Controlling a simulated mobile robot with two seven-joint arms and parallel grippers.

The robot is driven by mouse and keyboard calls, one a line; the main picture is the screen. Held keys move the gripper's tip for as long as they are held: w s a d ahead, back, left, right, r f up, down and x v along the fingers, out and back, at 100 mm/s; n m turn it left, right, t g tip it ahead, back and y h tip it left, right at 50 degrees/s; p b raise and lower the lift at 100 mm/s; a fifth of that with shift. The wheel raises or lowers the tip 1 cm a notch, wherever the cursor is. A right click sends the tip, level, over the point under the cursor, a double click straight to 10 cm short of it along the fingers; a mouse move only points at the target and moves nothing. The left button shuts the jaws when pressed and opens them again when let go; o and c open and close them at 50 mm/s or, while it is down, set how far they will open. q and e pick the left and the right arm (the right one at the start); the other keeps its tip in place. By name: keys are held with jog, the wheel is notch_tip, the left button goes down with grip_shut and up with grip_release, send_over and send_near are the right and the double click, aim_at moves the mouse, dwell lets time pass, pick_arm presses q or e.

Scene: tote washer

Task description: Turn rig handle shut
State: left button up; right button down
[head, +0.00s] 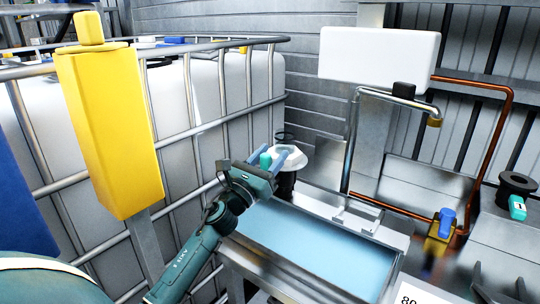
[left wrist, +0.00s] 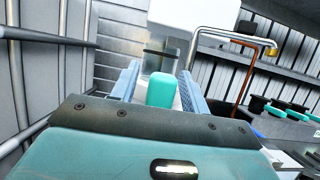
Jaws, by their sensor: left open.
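A teal rounded handle (head: 265,160) stands beside a white, funnel-like top on a dark post (head: 287,184) at the tank's far left corner. In the left wrist view the teal handle (left wrist: 162,90) shows between the two grey-blue fingers. My left gripper (head: 272,166) is open around it, with a gap visible on each side; I cannot tell whether either finger touches it. A second handle, blue (head: 447,220), sits on a yellow valve block at the copper pipe, apart from the gripper. Which one is the rig handle is not marked. My right gripper is not in view.
A water-filled metal tank (head: 382,268) lies right of my left arm. A caged white container (head: 200,85) and a yellow post (head: 110,130) stand left. A bent steel pipe (head: 352,140) rises behind the tank, under a white box (head: 380,55). A black spool (head: 516,186) stands right.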

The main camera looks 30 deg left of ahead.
pick_arm(q)
jog(key=shift+c, duration=0.2)
grip_shut()
dwell(0.4)
